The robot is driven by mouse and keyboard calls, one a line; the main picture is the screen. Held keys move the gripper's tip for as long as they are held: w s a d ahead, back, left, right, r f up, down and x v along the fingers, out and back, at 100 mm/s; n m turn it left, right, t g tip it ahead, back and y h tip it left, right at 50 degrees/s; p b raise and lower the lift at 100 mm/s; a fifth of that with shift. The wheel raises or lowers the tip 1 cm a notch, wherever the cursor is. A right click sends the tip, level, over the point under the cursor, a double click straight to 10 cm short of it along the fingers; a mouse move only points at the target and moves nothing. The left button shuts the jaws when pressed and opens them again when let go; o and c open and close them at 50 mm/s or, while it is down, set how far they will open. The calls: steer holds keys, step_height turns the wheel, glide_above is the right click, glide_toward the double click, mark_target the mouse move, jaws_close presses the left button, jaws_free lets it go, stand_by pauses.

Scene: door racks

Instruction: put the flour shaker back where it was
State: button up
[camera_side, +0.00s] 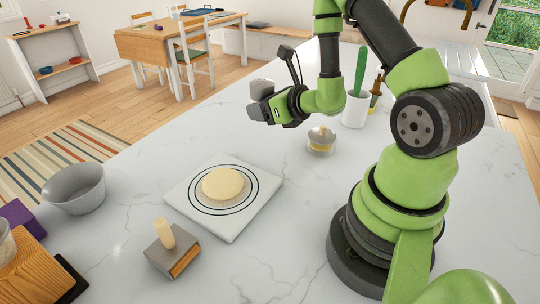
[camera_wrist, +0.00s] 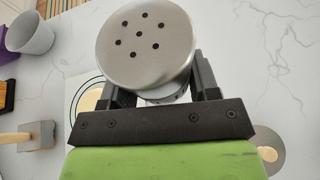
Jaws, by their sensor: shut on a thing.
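The flour shaker (camera_wrist: 147,45) has a round grey metal top with several dark holes. It fills the upper middle of the wrist view, between the two fingers of my gripper (camera_wrist: 155,88). My gripper (camera_side: 268,108) is shut on it and holds it above the white counter (camera_side: 300,210), behind the pastry board. In the side view the shaker (camera_side: 262,88) shows as a small grey shape at the jaws. Its lower body is mostly hidden by the gripper. I cannot tell from these frames where it stood before.
A white ringed board (camera_side: 233,232) with a pale dough disc (camera_side: 222,184) lies mid-counter.

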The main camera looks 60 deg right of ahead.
mark_target(272, 157)
steer(key=shift+s+d+f+m+h, duration=0.15)
steer(key=shift+s+d+f+h, duration=0.05)
steer(key=shift+s+d+f, duration=0.2)
steer(key=shift+s+d+f+m+h, duration=0.15)
steer(key=shift+d+f+h, duration=0.1)
steer(key=shift+f, duration=0.25)
step_height(272, 157, down, 10)
steer(key=o, duration=1)
steer(key=shift+f, duration=0.15)
steer(key=shift+c, duration=0.2)
steer(key=shift+s+r, duration=0.25)
steer(key=shift+s, duration=0.05)
steer(key=shift+v, duration=3.5)
